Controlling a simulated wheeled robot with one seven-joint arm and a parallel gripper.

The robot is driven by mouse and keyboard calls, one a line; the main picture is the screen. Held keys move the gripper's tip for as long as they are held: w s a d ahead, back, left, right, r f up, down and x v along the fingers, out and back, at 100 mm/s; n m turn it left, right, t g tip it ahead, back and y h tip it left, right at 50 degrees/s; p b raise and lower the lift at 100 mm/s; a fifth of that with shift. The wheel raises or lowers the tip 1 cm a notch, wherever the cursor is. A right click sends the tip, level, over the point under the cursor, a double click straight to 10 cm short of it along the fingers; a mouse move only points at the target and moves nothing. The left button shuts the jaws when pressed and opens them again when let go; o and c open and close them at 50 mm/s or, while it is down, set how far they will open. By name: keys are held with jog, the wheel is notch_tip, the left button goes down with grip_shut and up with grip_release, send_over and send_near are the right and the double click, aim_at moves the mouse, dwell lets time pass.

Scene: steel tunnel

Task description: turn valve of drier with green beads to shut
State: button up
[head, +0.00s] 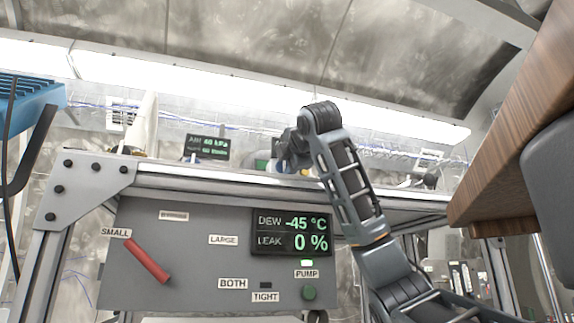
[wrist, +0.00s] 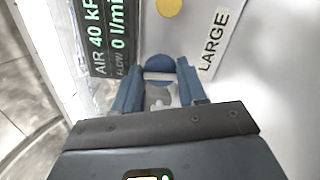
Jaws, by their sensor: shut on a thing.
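In the wrist view my gripper (wrist: 159,84) has its two blue fingers closed around a small part, which looks like the valve handle (wrist: 158,76); a pale band and a rounded blue edge show between and beyond the fingertips. The valve's angle cannot be told. In the head view my gripper (head: 284,158) is at the bench top, and my arm hides much of what it holds. A small patch of green (head: 262,158) shows just left of it, perhaps the drier with green beads. Individual beads cannot be made out.
A LARGE label (wrist: 213,40) and a yellow disc (wrist: 169,7) lie close by. The air display (wrist: 97,35) reads 40 kPa, flow 0. Below the bench, a panel display (head: 292,233) reads dew -45 °C, leak 0 %. A red lever (head: 148,260) points toward SMALL. A wooden surface (head: 515,130) juts in at right.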

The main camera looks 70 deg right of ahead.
jog(key=shift+f+m, duration=0.1)
jog(key=shift+m, duration=0.3)
jog(key=o, duration=1.1)
jog(key=shift+c, duration=0.2)
jog(key=shift+b+v, duration=1.2)
jog(key=shift+v, duration=2.75)
